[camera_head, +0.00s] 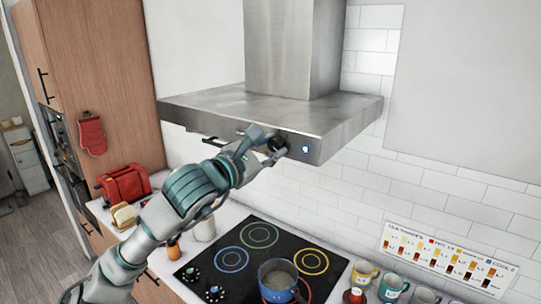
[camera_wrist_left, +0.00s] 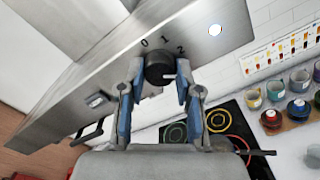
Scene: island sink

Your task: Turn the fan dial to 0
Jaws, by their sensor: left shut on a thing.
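The fan dial (camera_wrist_left: 158,66) is a round black knob on the front edge of the steel range hood (camera_head: 300,118). In the left wrist view, the marks 0, 1 and 2 are printed above it on the hood, and a short white mark shows at its lower right. My left gripper (camera_wrist_left: 159,78) is shut on the dial, with a blue-grey finger on each side. In the head view my left gripper (camera_head: 267,146) is at the hood front and hides most of the dial. My right gripper is not in view.
A lit round button (camera_head: 305,149) sits right of the dial. A black cooktop (camera_head: 220,262) with a blue pot (camera_head: 278,276) lies below. Several mugs (camera_head: 391,287) stand at the lower right. A red toaster (camera_head: 124,183) and bread stand left of my arm.

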